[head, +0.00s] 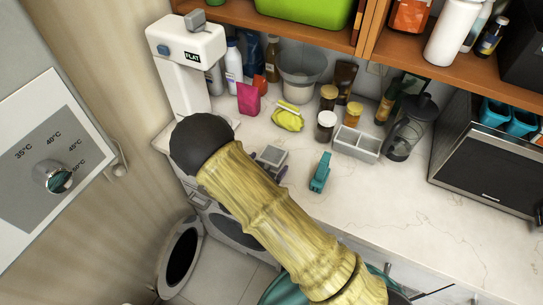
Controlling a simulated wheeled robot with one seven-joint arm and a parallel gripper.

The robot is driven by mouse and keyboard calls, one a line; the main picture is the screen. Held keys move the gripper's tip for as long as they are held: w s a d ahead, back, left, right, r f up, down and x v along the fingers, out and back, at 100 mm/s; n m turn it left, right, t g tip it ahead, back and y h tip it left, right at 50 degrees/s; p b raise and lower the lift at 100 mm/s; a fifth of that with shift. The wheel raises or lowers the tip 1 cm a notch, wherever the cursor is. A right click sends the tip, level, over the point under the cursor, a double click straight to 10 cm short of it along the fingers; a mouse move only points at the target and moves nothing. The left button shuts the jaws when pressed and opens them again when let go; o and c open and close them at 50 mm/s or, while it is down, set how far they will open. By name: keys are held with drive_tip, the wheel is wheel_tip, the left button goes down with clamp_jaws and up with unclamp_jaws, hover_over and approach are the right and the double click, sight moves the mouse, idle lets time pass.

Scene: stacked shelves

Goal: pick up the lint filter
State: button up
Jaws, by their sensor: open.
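My yellow, bamboo-like arm crosses the middle of the view from the lower right up to a black rounded joint.
A teal tool (320,172) and a grey divided tray (357,143) stand on the counter (390,200). Jars, a blender (411,128) and a microwave (483,160) are to the right. A white machine (187,65) stands at left. Orange shelves (300,37) overhang the back.

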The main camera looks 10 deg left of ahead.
sight(267, 164)
idle(0.5)
drive_tip(key=c, duration=1.1)
drive_tip(key=shift+r, duration=0.1)
wheel_tip(267, 164, up, 10)
drive_tip(key=shift+f+b, duration=0.1)
drive_tip(key=shift+b, duration=1)
